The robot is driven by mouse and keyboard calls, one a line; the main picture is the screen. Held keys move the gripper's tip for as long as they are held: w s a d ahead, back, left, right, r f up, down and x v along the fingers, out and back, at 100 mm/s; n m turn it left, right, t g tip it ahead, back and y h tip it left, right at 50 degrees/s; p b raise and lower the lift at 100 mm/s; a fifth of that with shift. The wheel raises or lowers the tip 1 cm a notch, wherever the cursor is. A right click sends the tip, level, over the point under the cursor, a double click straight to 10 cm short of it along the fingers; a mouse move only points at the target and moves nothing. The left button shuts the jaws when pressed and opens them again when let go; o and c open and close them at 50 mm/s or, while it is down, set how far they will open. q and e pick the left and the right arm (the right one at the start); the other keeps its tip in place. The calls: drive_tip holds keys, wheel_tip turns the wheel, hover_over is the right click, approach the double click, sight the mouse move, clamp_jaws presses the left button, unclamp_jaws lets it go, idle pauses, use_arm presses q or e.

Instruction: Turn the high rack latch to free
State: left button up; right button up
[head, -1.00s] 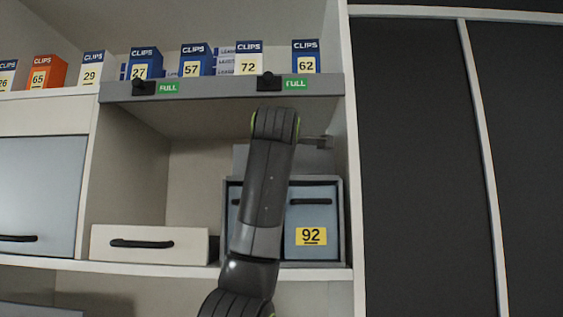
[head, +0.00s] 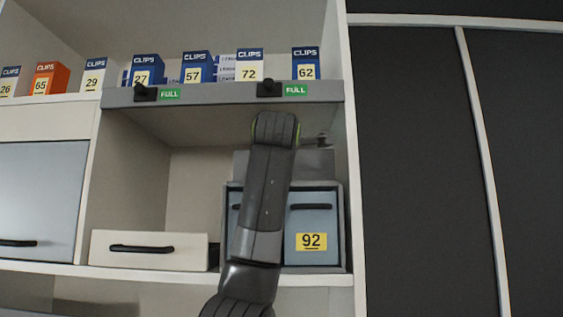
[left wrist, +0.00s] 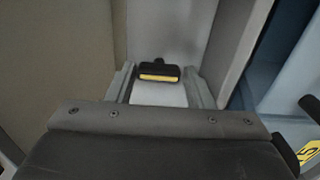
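The grey rack rail (head: 215,93) carries two black latches, one at the left (head: 145,92) and one at the right (head: 268,88), each beside a green FULL label. My left arm rises in front of the rack, and my left gripper (head: 317,141) shows only partly at its upper right, below the rail. In the left wrist view the gripper (left wrist: 160,88) has its fingers apart. A black piece with a yellow band (left wrist: 158,72) shows between them against a pale surface, without visible contact. I cannot tell whether it is a latch. My right gripper is not in view.
Clips boxes (head: 249,66) line the shelf above the rail. Below stand a blue bin labelled 92 (head: 312,222) and a white drawer (head: 150,251). A white upright (head: 350,150) and dark panels (head: 425,160) bound the right side. The left bay is open.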

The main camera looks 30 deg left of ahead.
use_arm(q)
drive_tip(key=shift+o, duration=1.3)
drive_tip(key=shift+s+d, duration=0.1)
drive_tip(key=shift+s, duration=0.1)
drive_tip(key=b+v, duration=0.7)
drive_tip(key=v, duration=1)
drive_tip(key=shift+w+f, duration=0.1)
